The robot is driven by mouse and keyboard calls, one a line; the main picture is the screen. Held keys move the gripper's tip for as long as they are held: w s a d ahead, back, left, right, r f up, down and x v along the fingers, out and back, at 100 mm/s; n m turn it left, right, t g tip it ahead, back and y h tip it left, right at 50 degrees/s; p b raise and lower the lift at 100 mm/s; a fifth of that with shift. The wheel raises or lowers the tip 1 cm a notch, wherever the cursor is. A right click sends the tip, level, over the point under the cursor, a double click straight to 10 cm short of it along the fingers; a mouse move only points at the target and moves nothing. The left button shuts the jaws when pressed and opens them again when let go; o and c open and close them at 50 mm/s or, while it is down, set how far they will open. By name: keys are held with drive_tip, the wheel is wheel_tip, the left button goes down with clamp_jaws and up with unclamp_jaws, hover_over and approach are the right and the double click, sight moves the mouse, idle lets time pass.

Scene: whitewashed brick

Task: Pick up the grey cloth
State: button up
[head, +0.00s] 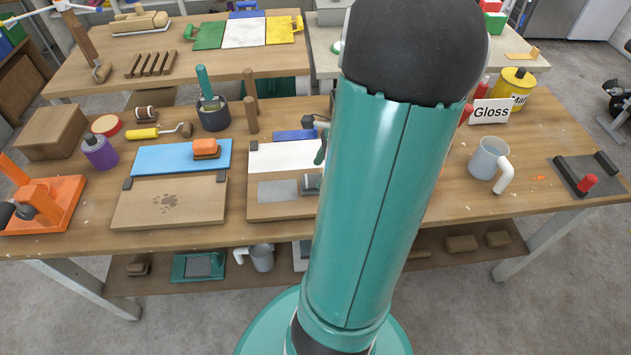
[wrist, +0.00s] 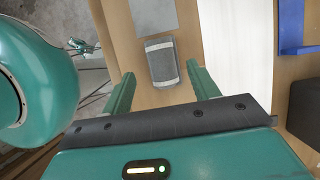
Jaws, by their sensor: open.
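The grey cloth (wrist: 162,62) shows in the wrist view as a small folded grey bundle with pale bands along two edges. It lies on a wooden board, just ahead of the fingertips. In the head view the grey cloth (head: 311,184) sits at the right end of a flat grey sheet, partly covered by my arm. My gripper (wrist: 160,72) is open, with one green finger to each side of the cloth's near end in the picture. I see no contact, and the height gap cannot be told. My arm hides most of the gripper in the head view.
The flat grey sheet (wrist: 153,15) lies beyond the cloth. A white panel (wrist: 224,45) and a blue block (wrist: 292,25) are to its right. In the head view, a blue sheet (head: 150,158) with an orange block lies left, and a grey mug (head: 488,157) stands right.

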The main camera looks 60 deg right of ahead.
sight(315, 176)
drive_tip(key=x, duration=0.4)
drive_tip(key=shift+w+f, duration=0.1)
drive_tip(key=shift+w, duration=0.05)
drive_tip(key=c, duration=1.1)
drive_tip(key=shift+d, duration=0.1)
drive_tip(key=shift+r, duration=0.65)
wheel_tip(315, 176, up, 2)
drive_tip(key=shift+r, duration=0.2)
drive_tip(key=s+r, duration=0.9)
drive_tip(key=s, duration=0.5)
drive_tip(key=shift+a+r, duration=0.2)
drive_tip(key=shift+a, duration=0.3)
